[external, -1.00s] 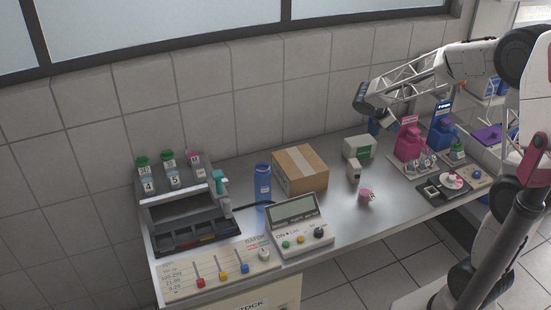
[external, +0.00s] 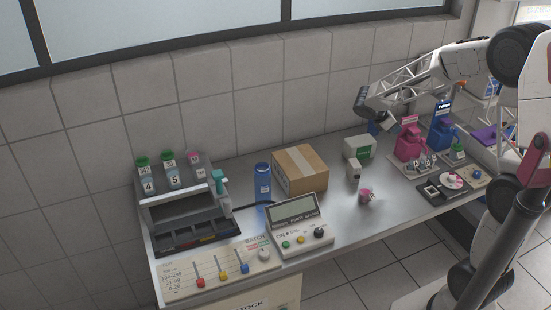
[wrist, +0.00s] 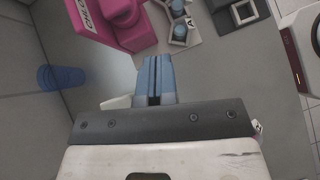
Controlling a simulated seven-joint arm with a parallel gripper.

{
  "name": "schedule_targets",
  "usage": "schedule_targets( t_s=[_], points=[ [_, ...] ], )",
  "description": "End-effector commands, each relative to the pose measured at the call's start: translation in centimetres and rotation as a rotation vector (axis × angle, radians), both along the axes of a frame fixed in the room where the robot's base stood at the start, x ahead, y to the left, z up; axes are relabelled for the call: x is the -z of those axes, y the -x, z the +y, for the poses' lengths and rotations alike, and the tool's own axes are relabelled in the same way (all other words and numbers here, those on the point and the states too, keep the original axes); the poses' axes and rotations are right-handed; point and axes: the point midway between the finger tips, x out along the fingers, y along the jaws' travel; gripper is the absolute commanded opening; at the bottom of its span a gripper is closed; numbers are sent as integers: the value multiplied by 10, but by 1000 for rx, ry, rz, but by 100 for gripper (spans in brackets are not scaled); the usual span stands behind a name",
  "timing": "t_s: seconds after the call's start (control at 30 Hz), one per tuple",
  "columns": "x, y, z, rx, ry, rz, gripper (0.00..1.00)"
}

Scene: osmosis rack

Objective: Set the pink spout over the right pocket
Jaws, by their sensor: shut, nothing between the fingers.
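The pink dispenser (external: 408,144) stands upright toward the right of the bench. In the wrist view its pink body and head (wrist: 112,22) fill the upper left, with a partly readable white label. Small pale pockets (external: 424,161) sit on a tray in front of it. The wrist view shows some pockets (wrist: 180,34) with blue-grey round pieces inside, just right of the pink head. Which pocket the spout is over I cannot tell. My gripper (external: 374,127) is left of and behind the pink dispenser. Its blue fingers (wrist: 154,65) are shut, empty, and apart from the dispenser.
A blue dispenser (external: 441,132) stands right of the pink one. A white-and-green box (external: 359,147) and a cardboard box (external: 300,168) stand to the left. A small pink-topped cup (external: 366,195) is near the front edge. A blue cylinder (wrist: 60,77) shows left in the wrist view.

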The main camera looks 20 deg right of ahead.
Motion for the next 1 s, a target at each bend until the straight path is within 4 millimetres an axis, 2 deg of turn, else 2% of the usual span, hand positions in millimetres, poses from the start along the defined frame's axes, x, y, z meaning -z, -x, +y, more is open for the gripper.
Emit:
schedule_targets(
  t_s=[0.57, 0.8, 1.0],
  points=[
    [57, 17, -61, 2, -1, 2, 0],
    [56, 23, -84, 2, 0, 2, 0],
    [55, 25, -94, 1, 0, 1, 0]
  ],
)
